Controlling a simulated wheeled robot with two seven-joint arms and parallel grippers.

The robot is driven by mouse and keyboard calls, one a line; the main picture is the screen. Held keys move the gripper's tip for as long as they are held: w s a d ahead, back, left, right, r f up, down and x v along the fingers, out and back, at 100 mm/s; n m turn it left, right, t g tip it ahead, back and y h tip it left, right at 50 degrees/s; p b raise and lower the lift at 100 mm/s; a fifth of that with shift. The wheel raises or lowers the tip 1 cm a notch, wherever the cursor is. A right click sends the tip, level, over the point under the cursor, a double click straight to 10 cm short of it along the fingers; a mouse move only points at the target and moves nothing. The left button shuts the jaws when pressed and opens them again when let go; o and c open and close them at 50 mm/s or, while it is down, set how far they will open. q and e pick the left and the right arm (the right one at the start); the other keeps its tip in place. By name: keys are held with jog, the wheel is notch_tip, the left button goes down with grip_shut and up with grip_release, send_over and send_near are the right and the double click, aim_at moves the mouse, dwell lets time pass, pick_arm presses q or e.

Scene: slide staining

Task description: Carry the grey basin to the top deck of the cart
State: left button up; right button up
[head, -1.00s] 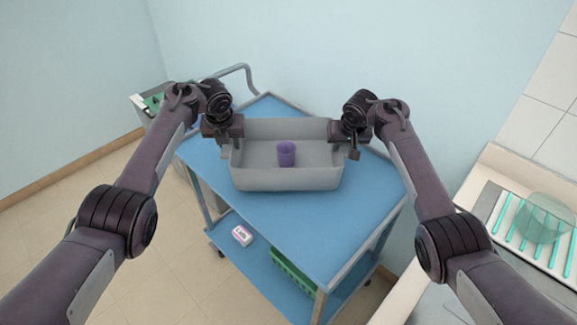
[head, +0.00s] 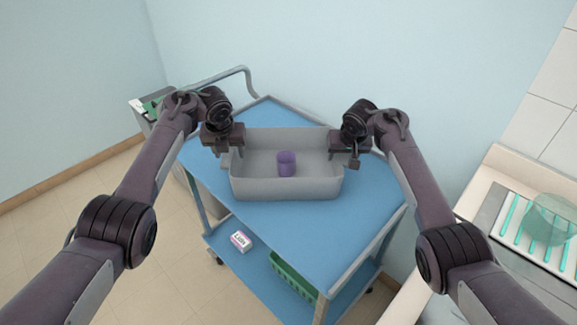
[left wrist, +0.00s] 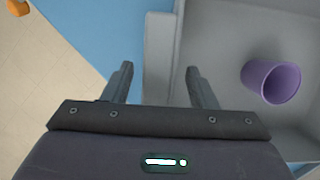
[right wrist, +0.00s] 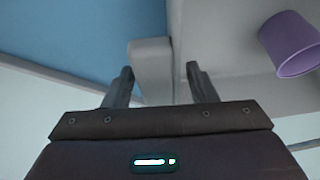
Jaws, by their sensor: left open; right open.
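My left gripper (head: 224,152) is open at the basin's left end. In the left wrist view its fingers (left wrist: 158,85) are apart, one either side of the basin's end handle (left wrist: 158,60). My right gripper (head: 345,158) is open at the right end. In the right wrist view its fingers (right wrist: 160,85) stand either side of the other handle (right wrist: 151,62). I cannot tell whether the fingers touch the handles.
The cart's lower shelf holds a small white-and-pink box (head: 240,241) and a green basket (head: 293,276). A counter at the right carries a rack with teal strips (head: 507,214) and a glass bowl (head: 552,220). The cart's push handle (head: 245,72) is at the back left.

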jog(key=v, duration=1)
jog(key=shift+r, duration=0.35)
pick_arm(q)
jog(key=v, duration=1.1)
jog(key=shift+r, duration=0.2)
pick_arm(e)
jog(key=shift+s+d+r, duration=0.2)
jog(key=shift+s+r, duration=0.15)
jog(key=shift+r, duration=0.2)
pick_arm(q)
jog(key=shift+r, duration=0.1)
pick_arm(e)
jog(key=shift+r, duration=0.1)
